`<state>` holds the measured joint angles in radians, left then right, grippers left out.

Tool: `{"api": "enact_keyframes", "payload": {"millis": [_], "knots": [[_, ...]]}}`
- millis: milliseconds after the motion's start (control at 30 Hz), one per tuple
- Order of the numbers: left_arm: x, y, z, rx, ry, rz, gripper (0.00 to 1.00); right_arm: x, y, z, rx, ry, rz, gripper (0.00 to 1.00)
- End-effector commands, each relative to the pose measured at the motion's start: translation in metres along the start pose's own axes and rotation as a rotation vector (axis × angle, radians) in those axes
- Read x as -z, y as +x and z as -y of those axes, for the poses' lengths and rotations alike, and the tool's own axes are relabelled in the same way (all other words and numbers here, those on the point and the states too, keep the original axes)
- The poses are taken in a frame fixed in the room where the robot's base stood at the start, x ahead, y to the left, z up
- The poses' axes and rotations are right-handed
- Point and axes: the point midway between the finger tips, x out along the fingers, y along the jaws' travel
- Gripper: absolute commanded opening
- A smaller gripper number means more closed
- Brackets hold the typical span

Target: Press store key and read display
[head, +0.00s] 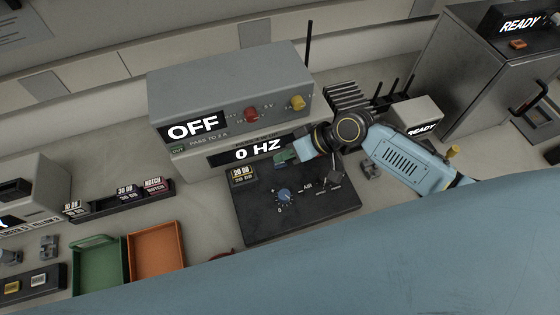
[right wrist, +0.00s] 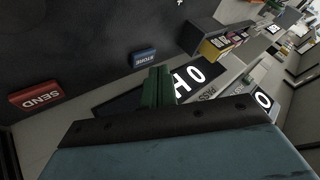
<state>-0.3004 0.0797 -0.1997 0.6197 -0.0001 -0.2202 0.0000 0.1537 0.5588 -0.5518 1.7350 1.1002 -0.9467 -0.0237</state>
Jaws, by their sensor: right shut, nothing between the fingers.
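The blue store key (right wrist: 143,57), marked STORE, shows in the right wrist view on a dark panel. In the head view I cannot make it out; my right gripper covers that area. My right gripper (head: 286,157) is shut and empty, its green fingertips in front of the display. In the right wrist view the fingertips (right wrist: 158,88) are close beside the store key; I cannot tell whether they touch it. The display (head: 262,151) reads "0 HZ" on the grey instrument's front. My left gripper is not in view.
A red SEND key (right wrist: 40,97) is on the same panel. The upper grey unit (head: 228,82) shows OFF and has red and yellow knobs. A blue dial (head: 284,196) is on the dark panel (head: 262,226). Green (head: 98,268) and orange (head: 156,250) trays stand left.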

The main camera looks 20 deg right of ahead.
Motion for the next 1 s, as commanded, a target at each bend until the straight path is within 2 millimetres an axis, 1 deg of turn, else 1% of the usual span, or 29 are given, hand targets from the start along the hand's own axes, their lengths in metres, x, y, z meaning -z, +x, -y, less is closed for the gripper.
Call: {"api": "enact_keyframes", "payload": {"millis": [767, 1000], "knots": [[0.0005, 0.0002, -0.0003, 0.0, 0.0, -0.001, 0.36, -0.0002, 0.0002, -0.0002, 0.0, 0.0, 0.0, 0.0], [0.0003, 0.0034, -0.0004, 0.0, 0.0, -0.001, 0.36, -0.0038, 0.0055, -0.0038, 0.0, 0.0, 0.0, 0.0]]}}
